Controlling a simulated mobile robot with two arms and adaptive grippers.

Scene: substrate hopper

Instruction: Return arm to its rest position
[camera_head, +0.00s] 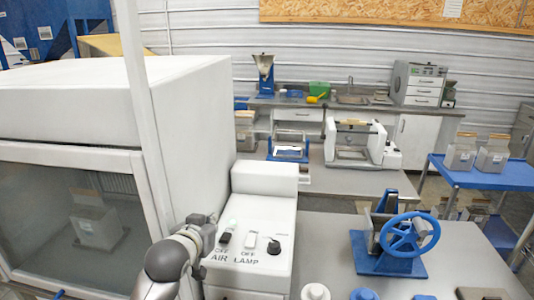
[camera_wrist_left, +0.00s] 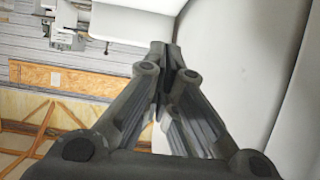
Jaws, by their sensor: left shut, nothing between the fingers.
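My left arm (camera_head: 168,262) rises from the bottom of the head view, in front of the white cabinet and left of the switch box. My left gripper (camera_head: 205,228) shows small and dark grey at its end, pointing away from the camera. In the left wrist view the gripper (camera_wrist_left: 165,62) has its fingertips together and holds nothing. White panels lie beyond and to the right of the fingers there. My right gripper is in neither view.
The white cabinet (camera_head: 190,120) with a glass front stands close on the left. The switch box (camera_head: 255,235) labelled AIR and LAMP is right beside the arm. A bench with a blue handwheel (camera_head: 410,235) is to the right. A blue cart (camera_head: 490,175) stands farther right.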

